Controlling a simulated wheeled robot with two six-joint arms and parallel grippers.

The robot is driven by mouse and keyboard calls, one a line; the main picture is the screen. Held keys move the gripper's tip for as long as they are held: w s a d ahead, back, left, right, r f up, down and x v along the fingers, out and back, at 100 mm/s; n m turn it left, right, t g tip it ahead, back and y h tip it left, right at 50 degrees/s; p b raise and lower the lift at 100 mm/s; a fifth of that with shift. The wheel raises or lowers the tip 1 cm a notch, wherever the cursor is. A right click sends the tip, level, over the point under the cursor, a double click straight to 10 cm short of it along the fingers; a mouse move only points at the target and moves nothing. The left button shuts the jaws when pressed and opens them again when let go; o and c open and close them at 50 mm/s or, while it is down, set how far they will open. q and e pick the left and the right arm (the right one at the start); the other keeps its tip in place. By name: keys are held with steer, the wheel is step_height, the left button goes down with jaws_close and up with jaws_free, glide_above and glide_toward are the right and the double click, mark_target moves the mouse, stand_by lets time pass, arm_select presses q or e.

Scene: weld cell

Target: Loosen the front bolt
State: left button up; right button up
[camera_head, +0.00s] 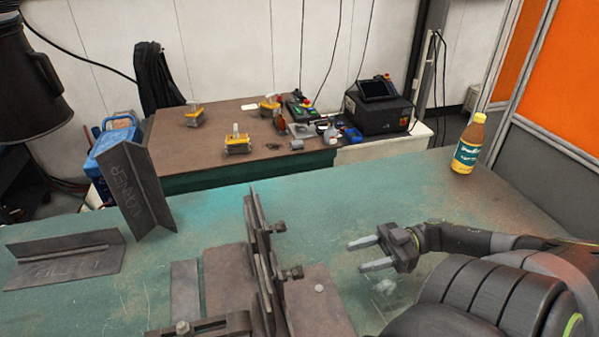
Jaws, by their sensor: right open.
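A steel fixture with upright plates (262,255) stands on the green table. Two bolts stick out from its right side: a farther bolt (280,227) and a nearer bolt (292,272). I take the nearer one as the front bolt. My right gripper (357,256) is open and empty, with its two fingers pointing left toward the bolts. A clear gap lies between its fingertips and both bolts. My left gripper is not in view.
A flat plate with a round stud (319,288) lies right of the fixture. Angle steel pieces (140,190) (65,260) are at the left. A yellow-brown bottle (468,145) stands at the back right. The table (400,205) behind my right gripper is clear.

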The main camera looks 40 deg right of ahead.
mark_target(303, 272)
steer(key=p+x, duration=0.2)
steer(key=x, duration=1.2)
steer(key=shift+w+a+p, duration=0.15)
steer(key=shift+a+p, duration=0.15)
steer(key=shift+p, duration=0.05)
steer(key=c, duration=1)
steer(key=shift+m+p, duration=0.45)
steer(key=shift+m, duration=0.85)
steer(key=o, duration=1)
steer(key=shift+d, duration=0.1)
